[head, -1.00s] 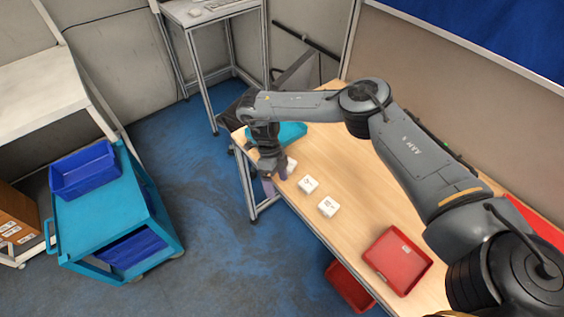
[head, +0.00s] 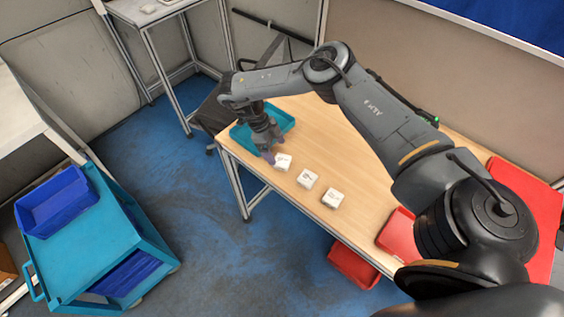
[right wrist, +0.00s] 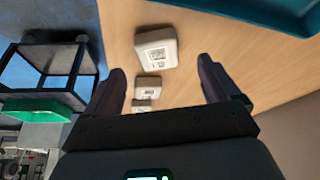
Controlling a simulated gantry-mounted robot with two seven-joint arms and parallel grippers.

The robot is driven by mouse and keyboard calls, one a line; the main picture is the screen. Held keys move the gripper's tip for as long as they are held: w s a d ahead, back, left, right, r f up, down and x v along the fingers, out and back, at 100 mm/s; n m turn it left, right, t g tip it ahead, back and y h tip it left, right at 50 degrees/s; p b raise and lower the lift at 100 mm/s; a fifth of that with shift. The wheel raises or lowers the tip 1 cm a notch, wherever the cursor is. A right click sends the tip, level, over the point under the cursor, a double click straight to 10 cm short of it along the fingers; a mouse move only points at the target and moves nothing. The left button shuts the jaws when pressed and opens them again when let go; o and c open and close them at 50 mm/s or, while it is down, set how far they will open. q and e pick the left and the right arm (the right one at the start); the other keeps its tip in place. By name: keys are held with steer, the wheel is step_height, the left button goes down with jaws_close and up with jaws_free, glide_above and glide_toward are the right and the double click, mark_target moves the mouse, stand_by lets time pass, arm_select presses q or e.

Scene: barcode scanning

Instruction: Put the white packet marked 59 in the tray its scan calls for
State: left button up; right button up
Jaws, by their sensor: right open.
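Three white packets lie in a row near the table's front edge in the head view: the left one (head: 283,162), the middle one (head: 307,179) and the right one (head: 333,198). Their marks are too small to read, so I cannot tell which is 59. My right gripper (head: 270,153) is beside the left packet, near the table corner. In the right wrist view my gripper (right wrist: 163,72) is open with nothing held; packets with printed labels show beyond and between its fingers, the largest (right wrist: 156,46) at the top. A teal tray (head: 287,116) stands behind the gripper. My left gripper is out of view.
A red tray (head: 397,238) is on the table at right, partly hidden by my arm. A red bin (head: 352,266) is below the table edge. A teal cart (head: 100,245) with a blue bin (head: 70,215) stands at left. The middle of the table is clear.

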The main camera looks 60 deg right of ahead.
mark_target(282, 160)
steer(key=shift+p+x, duration=0.3)
steer(key=shift+x, duration=2.25)
steer(key=shift+s+a, duration=0.1)
steer(key=shift+s, duration=0.1)
steer(key=shift+r, duration=0.1)
steer(key=c, duration=1.2)
